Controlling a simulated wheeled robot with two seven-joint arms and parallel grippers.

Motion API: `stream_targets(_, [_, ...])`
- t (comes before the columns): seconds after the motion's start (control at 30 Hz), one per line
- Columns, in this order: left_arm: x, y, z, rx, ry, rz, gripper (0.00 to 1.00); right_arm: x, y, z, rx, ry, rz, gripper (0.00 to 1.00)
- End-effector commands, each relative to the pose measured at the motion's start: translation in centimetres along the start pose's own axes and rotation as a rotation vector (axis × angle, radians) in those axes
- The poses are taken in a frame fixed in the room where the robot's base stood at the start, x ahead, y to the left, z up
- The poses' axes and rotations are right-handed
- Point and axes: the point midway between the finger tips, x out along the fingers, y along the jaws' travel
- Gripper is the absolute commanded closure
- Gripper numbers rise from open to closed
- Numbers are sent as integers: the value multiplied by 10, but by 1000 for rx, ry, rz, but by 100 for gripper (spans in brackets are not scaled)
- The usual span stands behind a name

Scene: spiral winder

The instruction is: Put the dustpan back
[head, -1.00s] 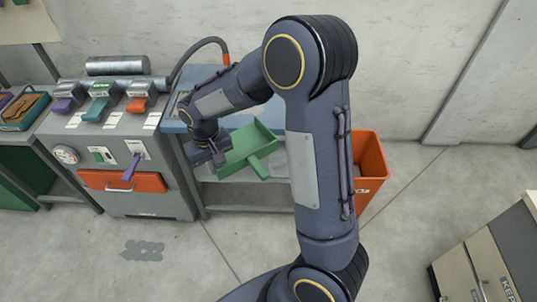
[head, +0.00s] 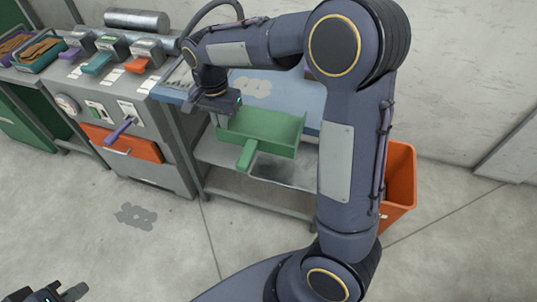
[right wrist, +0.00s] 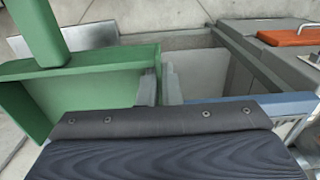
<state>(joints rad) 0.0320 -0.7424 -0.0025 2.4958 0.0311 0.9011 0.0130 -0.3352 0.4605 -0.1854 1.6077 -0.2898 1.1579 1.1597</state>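The green dustpan (head: 262,130) hangs at the front of the blue-topped bench, above the lower shelf, its handle pointing towards me. It also fills the left of the right wrist view (right wrist: 95,90). My right gripper (head: 218,110) is at its left edge. In the right wrist view, the fingers (right wrist: 160,88) sit on both sides of the dustpan's side wall, shut on it. My left gripper (head: 66,290) is low at the left edge of the head view, partly cut off, apparently open and empty.
The blue-topped bench (head: 300,95) has a lower shelf (head: 225,155) with a dark patch (head: 285,170) on it. A grey machine (head: 165,120) with coloured levers stands left. An orange bin (head: 400,185) stands right, partly behind my right arm.

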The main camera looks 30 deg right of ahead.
Motion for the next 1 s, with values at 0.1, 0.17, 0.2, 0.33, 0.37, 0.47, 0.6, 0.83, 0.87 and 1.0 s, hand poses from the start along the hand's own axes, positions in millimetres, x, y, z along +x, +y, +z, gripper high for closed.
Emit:
stream_targets(0.1, [-1,0,0,0,0,0,100,13,32,-2,4,-2,1,100])
stream_targets(0.17, [-1,1,0,0,0,0,100,20,47,-4,3,-2,1,100])
stream_targets(0.2, [-1,1,-1,0,0,0,100,25,57,-4,3,-3,2,100])
stream_targets(0.33, [0,0,0,0,0,0,100,52,75,-5,1,-3,3,100])
stream_targets(0.37, [0,0,0,0,-1,0,100,56,79,-6,0,-2,2,100])
stream_targets(0.47, [0,0,0,0,-1,0,100,67,88,-7,0,-1,1,100])
stream_targets(0.6, [1,0,1,0,-1,0,100,75,94,-7,0,-1,0,100])
stream_targets(0.83, [3,-1,2,0,-1,0,100,106,101,-8,-2,-2,3,100])
stream_targets(0.87, [3,-1,2,0,-1,0,100,109,101,-7,-2,-2,3,100])
stream_targets(1.0, [3,-1,2,0,-1,0,100,114,100,-8,-2,0,-1,100])
